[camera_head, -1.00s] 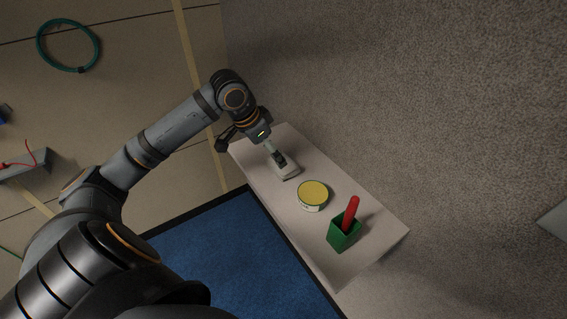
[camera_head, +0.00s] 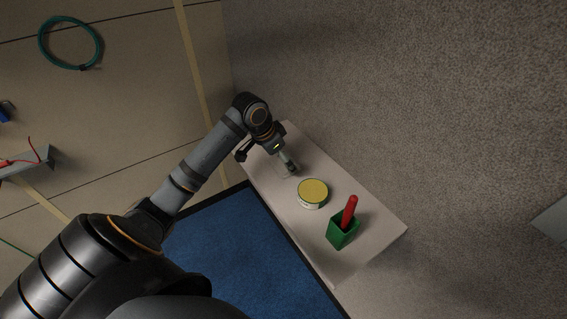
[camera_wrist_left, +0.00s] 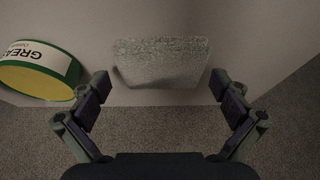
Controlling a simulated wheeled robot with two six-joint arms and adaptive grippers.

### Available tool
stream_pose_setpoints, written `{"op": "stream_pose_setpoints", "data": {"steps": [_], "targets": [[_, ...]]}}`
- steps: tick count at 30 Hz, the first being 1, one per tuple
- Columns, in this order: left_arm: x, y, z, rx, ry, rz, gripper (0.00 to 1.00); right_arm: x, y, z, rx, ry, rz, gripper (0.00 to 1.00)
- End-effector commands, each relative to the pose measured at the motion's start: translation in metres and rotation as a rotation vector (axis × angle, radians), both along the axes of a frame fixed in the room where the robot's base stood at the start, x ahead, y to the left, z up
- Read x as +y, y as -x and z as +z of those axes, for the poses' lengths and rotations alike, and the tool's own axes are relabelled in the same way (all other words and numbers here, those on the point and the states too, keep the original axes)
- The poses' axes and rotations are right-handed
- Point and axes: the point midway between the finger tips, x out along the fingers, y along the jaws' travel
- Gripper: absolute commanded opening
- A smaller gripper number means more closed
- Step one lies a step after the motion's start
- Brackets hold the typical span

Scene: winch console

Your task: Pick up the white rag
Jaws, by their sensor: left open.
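The white rag (camera_wrist_left: 161,62) shows in the left wrist view as a pale, textured, roughly rectangular piece on the shelf. My left gripper (camera_wrist_left: 160,84) is open, with one finger on either side of the rag's near end and gaps to both sides. I cannot tell its exact height over the rag. In the head view the left gripper (camera_head: 288,164) points down at the shelf's far part and mostly hides the rag. My right gripper is not in view.
The pale shelf (camera_head: 375,238) also holds a yellow-lidded tin (camera_head: 313,192) close to the left gripper, and a green holder (camera_head: 343,233) with a red-handled item (camera_head: 350,211). A blue mat (camera_head: 240,255) lies below.

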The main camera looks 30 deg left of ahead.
Motion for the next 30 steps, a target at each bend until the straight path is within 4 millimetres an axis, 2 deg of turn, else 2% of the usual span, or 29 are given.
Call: {"op": "stream_pose_setpoints", "data": {"steps": [2,9,11,18,22,26,30], "targets": [[0.000,0.000,0.000,0.000,0.000,0.000,0.99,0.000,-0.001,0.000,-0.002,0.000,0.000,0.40],[0.000,0.000,0.000,0.000,0.000,0.000,0.66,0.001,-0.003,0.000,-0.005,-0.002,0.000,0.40],[0.000,0.000,0.000,0.000,0.000,0.000,0.60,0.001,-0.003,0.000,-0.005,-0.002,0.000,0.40],[0.000,0.000,0.001,0.000,0.000,0.000,0.60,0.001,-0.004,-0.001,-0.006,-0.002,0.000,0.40],[0.000,0.000,0.009,-0.002,0.000,-0.001,0.60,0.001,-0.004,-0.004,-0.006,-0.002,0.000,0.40],[0.001,-0.001,0.031,-0.006,-0.001,-0.001,0.60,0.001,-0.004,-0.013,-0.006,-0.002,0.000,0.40],[-0.023,0.015,0.064,-0.008,0.002,-0.004,0.60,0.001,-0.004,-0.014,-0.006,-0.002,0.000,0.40]]}}
